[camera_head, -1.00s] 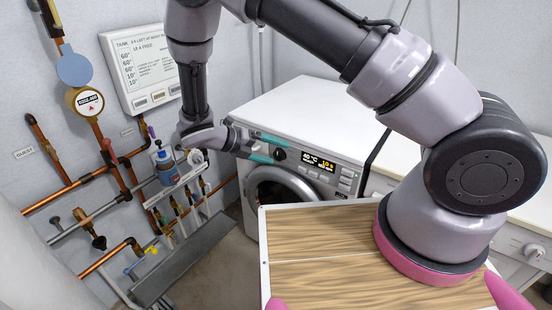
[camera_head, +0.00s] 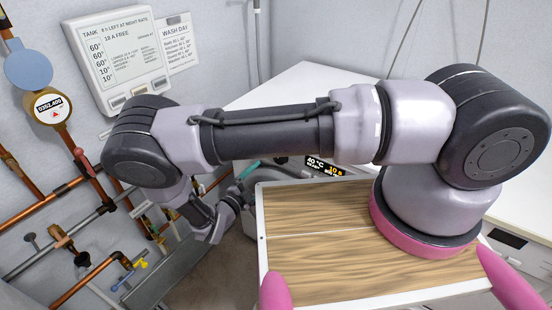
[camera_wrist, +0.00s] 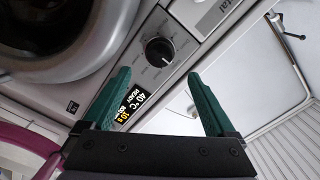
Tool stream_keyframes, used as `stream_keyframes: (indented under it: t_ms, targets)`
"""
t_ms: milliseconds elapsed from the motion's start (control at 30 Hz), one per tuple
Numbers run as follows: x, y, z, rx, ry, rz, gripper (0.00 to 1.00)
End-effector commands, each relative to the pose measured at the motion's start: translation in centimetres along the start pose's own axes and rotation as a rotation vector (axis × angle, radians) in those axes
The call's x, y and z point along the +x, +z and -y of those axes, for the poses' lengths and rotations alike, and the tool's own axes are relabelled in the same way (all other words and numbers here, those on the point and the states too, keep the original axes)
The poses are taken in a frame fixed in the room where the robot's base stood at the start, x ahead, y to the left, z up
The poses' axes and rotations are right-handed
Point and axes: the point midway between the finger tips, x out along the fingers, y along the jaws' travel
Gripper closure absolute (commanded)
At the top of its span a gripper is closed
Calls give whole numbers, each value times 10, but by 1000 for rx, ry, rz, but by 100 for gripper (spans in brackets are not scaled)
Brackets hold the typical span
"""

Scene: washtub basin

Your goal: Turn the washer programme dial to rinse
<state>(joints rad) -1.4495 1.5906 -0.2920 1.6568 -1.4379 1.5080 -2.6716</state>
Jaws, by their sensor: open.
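The programme dial (camera_wrist: 159,51) is a black round knob on the washer's pale control panel in the wrist view, with small markings around it that I cannot read. My gripper (camera_wrist: 158,75) is open, its green fingers spread either side of the dial in the picture and apart from it. The lit display (camera_wrist: 131,106) by the dial reads 40 °C and READY. In the head view my arm hides the dial and much of the washer (camera_head: 300,85). The display (camera_head: 323,166) shows there below my arm, and a teal finger of my gripper (camera_head: 247,170) shows to its left.
The round washer door (camera_wrist: 50,35) is beside the panel in the wrist view. Copper pipes (camera_head: 45,200) and a wall gauge (camera_head: 54,107) stand at the left. A white tank panel (camera_head: 125,62) hangs behind my arm.

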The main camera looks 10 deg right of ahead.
Motion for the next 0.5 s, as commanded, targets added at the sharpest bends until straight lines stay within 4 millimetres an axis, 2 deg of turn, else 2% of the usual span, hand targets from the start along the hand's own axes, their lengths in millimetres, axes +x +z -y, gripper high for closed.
stream_keyframes:
  t_ms: [300,500]
  targets:
    - [61,-1,0,0,2,-5,9]
    - [87,-1,0,1,2,-3,9]
